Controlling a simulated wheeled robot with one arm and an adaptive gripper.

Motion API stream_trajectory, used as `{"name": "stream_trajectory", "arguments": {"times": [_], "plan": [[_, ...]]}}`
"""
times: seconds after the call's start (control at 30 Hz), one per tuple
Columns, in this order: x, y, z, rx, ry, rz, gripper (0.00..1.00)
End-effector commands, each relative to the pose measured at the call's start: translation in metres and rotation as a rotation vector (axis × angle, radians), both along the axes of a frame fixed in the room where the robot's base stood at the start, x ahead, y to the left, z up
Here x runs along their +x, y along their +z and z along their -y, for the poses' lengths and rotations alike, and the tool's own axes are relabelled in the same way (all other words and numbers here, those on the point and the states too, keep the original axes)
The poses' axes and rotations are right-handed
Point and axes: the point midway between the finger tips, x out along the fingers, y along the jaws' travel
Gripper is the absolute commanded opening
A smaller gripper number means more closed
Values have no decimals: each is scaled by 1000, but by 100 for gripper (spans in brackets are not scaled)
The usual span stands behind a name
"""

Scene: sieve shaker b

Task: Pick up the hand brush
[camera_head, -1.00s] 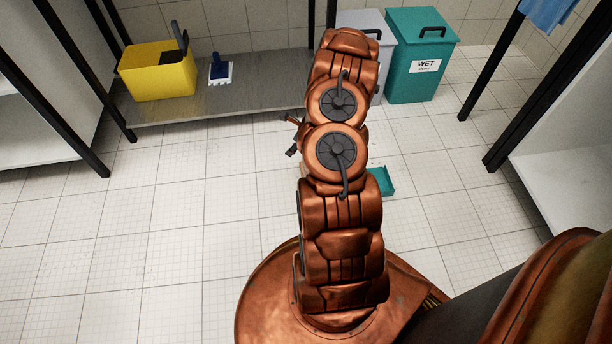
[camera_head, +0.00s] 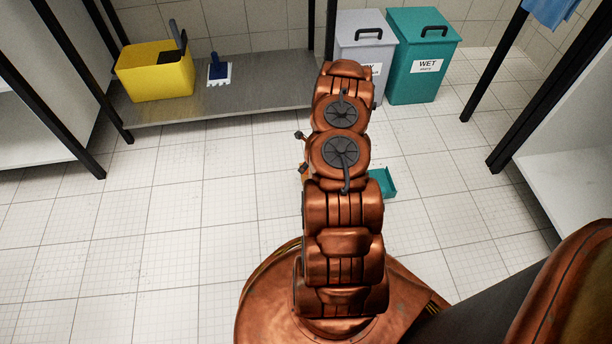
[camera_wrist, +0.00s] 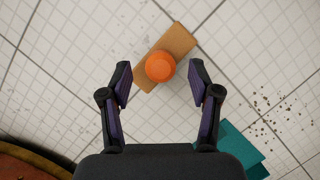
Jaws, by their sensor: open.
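In the wrist view, a tan block with a round orange knob, which looks like the hand brush (camera_wrist: 160,66) seen from above, lies on the tiled floor. It sits at a slant, its bristles not visible. My gripper (camera_wrist: 160,68) is open above it, with the knob between the two fingertips in the picture and a gap on each side. I cannot tell how high the fingers are above it. In the head view my arm hides nearly all of the brush and gripper.
A teal dustpan (camera_wrist: 238,146) lies on the floor right of the brush, with dark crumbs (camera_wrist: 268,108) nearby. A yellow bucket (camera_head: 154,74) and a blue brush with white bristles (camera_head: 218,70) stand on a low shelf (camera_head: 220,104). Grey (camera_head: 360,42) and teal bins (camera_head: 422,55) stand behind.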

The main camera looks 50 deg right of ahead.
Motion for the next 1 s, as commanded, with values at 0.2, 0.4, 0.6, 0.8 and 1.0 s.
{"name": "stream_trajectory", "arguments": {"times": [0.2,0.4,0.6,0.8,1.0], "plan": [[8,-19,0,-2,-1,1,62],[10,-21,0,-2,-1,2,62],[10,-21,0,-2,0,2,54],[10,-21,-1,-1,1,2,33],[10,-21,-1,-1,1,2,12]]}}
